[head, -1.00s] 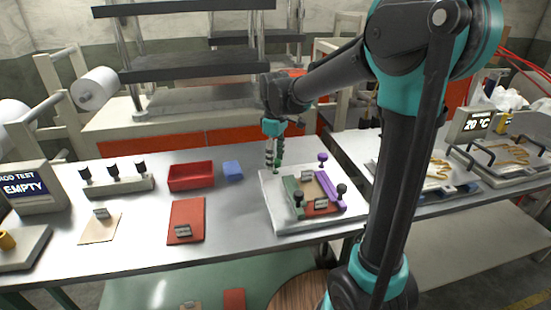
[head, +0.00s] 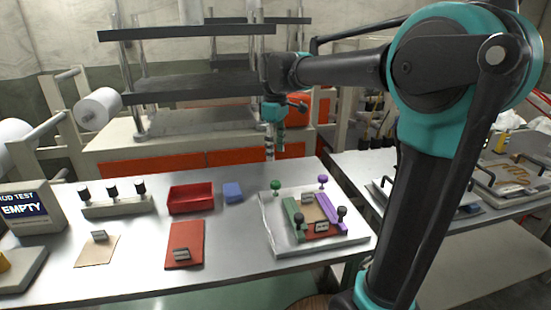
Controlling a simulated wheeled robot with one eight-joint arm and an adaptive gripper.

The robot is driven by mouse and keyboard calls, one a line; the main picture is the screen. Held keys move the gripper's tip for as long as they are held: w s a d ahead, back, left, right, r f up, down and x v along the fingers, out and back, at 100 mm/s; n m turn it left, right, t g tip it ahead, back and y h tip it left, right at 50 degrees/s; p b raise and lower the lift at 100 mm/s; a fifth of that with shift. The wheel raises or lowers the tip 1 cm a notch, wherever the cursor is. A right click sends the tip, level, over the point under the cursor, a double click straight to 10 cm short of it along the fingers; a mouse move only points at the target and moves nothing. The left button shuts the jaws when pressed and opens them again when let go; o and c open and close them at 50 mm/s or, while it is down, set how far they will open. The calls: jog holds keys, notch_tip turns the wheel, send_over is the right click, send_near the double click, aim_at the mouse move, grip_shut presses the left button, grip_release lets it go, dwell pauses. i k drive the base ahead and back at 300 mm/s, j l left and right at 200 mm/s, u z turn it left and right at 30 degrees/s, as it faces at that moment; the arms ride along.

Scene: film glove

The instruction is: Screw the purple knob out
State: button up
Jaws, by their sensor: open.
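The purple knob (head: 323,181) stands upright at the back right of the white fixture plate (head: 278,246), near the purple bar (head: 331,213). A green knob (head: 275,186) stands at the back left of the plate, near the green bar (head: 291,215). Two black knobs stand at the front, the left one (head: 299,226) and the right one (head: 341,212). My gripper (head: 270,155) is open and empty. It hangs above the table's back edge, behind and left of the purple knob and apart from it.
A red bin (head: 191,198), a blue block (head: 233,192) and a red pad (head: 185,238) lie left of the plate. A rack with black knobs (head: 118,207) stands further left. The large machine (head: 190,92) rises behind the table.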

aim_at(323, 178)
jog(key=k+j, duration=0.85)
